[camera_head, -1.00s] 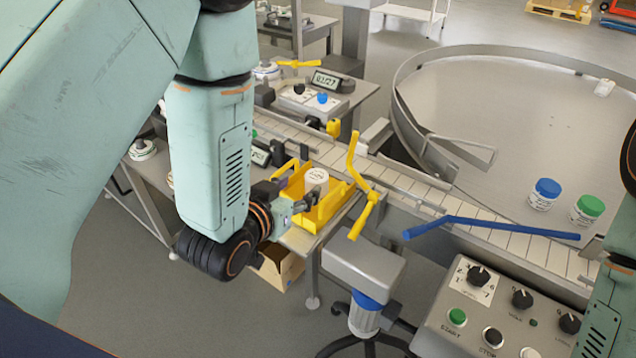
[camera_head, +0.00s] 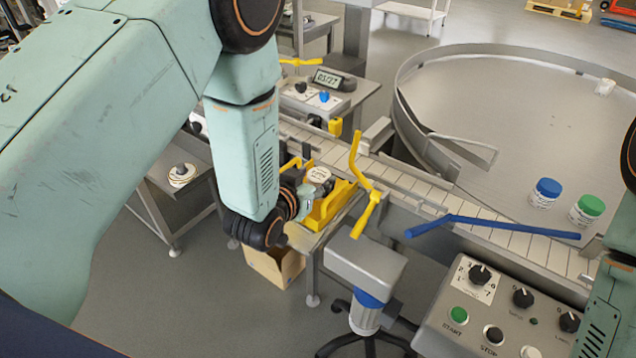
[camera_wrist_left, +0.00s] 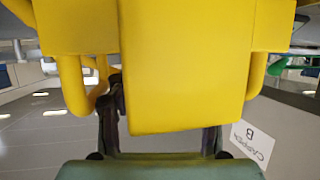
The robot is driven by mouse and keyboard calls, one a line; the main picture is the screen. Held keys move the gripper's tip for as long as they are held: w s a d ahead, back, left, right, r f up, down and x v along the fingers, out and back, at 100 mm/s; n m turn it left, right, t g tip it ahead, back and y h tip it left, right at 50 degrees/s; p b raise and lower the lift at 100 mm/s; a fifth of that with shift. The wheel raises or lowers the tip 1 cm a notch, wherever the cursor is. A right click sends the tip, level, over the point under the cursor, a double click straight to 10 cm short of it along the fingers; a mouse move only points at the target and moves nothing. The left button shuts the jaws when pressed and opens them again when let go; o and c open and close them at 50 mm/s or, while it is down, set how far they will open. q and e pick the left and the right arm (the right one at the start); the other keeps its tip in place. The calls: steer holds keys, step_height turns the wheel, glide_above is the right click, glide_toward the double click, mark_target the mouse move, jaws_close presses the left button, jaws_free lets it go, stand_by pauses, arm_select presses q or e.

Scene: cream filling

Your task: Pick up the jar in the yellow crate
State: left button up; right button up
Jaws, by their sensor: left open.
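The yellow crate (camera_head: 338,203) stands at the near edge of the bench by the conveyor. A jar with a whitish lid (camera_head: 318,174) is upright in it. My left gripper (camera_head: 305,192) is right at the crate's left side, close to the jar; its fingertips are hard to make out in the head view. In the left wrist view the crate's yellow wall (camera_wrist_left: 185,70) fills the middle and covers much of the open fingers, and the jar is not visible. Whether the fingers touch the crate, I cannot tell. My right gripper is out of view.
The conveyor (camera_head: 420,188) runs behind. A blue-lidded jar (camera_head: 545,193) and a green-lidded jar (camera_head: 586,209) stand on the turntable. A cardboard box (camera_head: 275,266) sits underneath.

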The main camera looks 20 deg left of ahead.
arm_select(q)
steer(key=shift+c, duration=0.4)
steer(key=shift+d, duration=0.15)
steer(key=c, duration=0.8)
steer(key=shift+o, duration=0.2)
steer(key=shift+r, duration=0.1)
